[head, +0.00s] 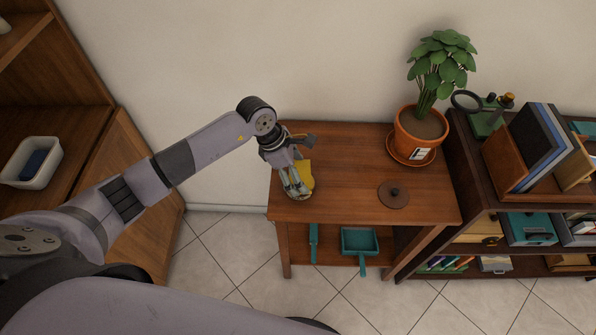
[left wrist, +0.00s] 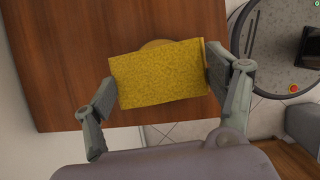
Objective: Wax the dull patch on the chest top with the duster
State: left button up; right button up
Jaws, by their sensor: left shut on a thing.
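The chest top (head: 345,165) is a reddish-brown wooden surface against the wall; it also shows in the left wrist view (left wrist: 75,60). My left gripper (head: 297,180) is over its left end, fingers pointing down. It is shut on the yellow duster (head: 305,174), a flat textured pad that spans between both fingers in the left wrist view (left wrist: 158,75). A tan rounded edge (left wrist: 155,43) peeks out beyond the duster; I cannot tell whether it is the dull patch. The duster hides the surface under it. My right gripper is not in view.
A dark brown round disc with a small knob (head: 393,194) lies on the right of the top. A potted plant (head: 420,125) stands at the back right corner. A teal dustpan (head: 360,241) sits on the lower shelf. A bookcase (head: 470,190) adjoins at right. The middle of the top is clear.

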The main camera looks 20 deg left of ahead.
pick_arm(q)
jog(key=shift+r+p, duration=1.5)
jog(key=shift+r, duration=1.35)
